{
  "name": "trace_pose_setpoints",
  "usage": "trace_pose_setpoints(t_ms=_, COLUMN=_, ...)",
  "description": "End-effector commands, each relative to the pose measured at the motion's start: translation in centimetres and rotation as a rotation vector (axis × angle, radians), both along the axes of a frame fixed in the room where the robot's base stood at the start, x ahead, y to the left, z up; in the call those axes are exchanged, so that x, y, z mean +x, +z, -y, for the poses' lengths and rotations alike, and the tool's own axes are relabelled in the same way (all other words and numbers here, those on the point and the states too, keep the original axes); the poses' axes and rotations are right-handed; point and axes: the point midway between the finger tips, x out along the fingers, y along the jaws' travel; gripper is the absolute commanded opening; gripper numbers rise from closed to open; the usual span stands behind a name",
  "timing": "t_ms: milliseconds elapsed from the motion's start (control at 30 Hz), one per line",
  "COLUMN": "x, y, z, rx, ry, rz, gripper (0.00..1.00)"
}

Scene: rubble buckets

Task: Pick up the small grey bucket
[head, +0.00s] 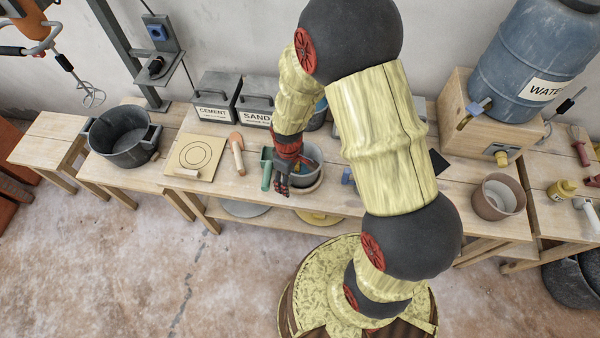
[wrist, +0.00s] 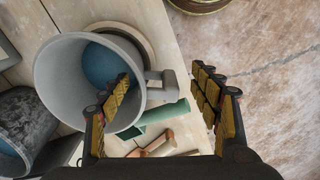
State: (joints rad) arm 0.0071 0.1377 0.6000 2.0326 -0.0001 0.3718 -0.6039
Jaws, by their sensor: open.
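The small grey bucket (head: 313,157) stands on the wooden bench in the head view, partly hidden behind my gripper (head: 281,182). In the wrist view the grey bucket (wrist: 62,75) fills the left side, its mouth towards the camera and blue inside. Its side handle (wrist: 156,82) lies between my spread fingers. My gripper (wrist: 165,105) is open. The left finger overlaps the bucket's mouth, and the right finger is beyond the handle, outside the bucket. I cannot tell whether either finger touches it.
A green object (head: 267,168) lies close left of the bucket. Cement (head: 212,110) and sand (head: 258,115) bins stand behind. A dark tub (head: 122,150) and a board (head: 193,158) are farther left. A brownish bucket (head: 487,205) stands right.

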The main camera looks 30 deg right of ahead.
Motion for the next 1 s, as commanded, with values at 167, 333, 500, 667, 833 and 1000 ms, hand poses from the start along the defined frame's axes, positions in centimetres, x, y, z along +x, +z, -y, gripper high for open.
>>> trace_pose_setpoints(t_ms=167, x=0.1, y=-1.5, z=-0.1, rx=0.000, ry=-0.001, rz=-0.001, gripper=0.63)
trace_pose_setpoints(t_ms=333, x=0.3, y=-4.0, z=-0.2, rx=0.001, ry=-0.002, rz=-0.003, gripper=0.63)
trace_pose_setpoints(t_ms=500, x=0.3, y=-5.4, z=-0.2, rx=-0.001, ry=-0.002, rz=-0.001, gripper=0.63)
trace_pose_setpoints(t_ms=667, x=0.4, y=-5.4, z=-0.2, rx=0.001, ry=-0.002, rz=0.001, gripper=0.63)
trace_pose_setpoints(t_ms=833, x=0.4, y=-5.3, z=-0.2, rx=0.000, ry=-0.002, rz=0.000, gripper=0.55)
trace_pose_setpoints(t_ms=1000, x=0.4, y=-5.3, z=-0.2, rx=0.000, ry=-0.002, rz=0.000, gripper=0.45)
